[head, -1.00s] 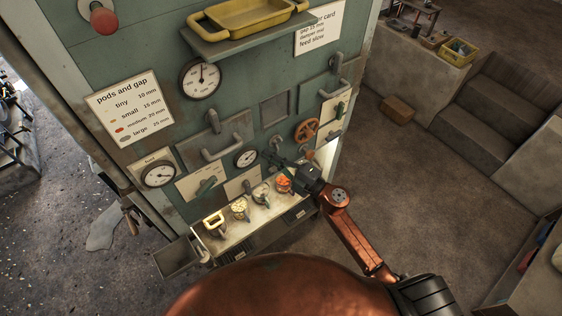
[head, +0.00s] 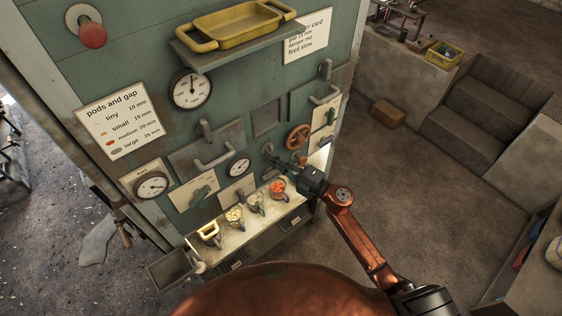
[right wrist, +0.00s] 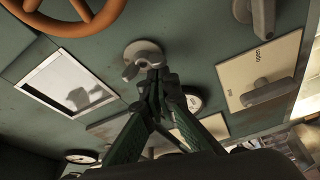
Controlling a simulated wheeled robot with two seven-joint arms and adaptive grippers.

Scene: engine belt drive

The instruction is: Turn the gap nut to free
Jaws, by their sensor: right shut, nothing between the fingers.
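The gap nut appears to be the grey knob with a small lug on a round pale base on the green panel, seen in the right wrist view (right wrist: 143,56) and small in the head view (head: 267,148). My right gripper (right wrist: 155,78) is shut and empty, its fingertips at the lower edge of the nut. I cannot tell whether they touch it. In the head view my right gripper (head: 276,163) reaches the panel from the right, just below the nut. My left gripper is not in view.
An orange handwheel (head: 299,137) is right of the nut, a dial gauge (head: 238,166) left of it. A lever plate (head: 198,190) is further left. Below, a lit shelf holds several cups, one with orange pods (head: 277,187). A yellow tray (head: 238,22) sits above.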

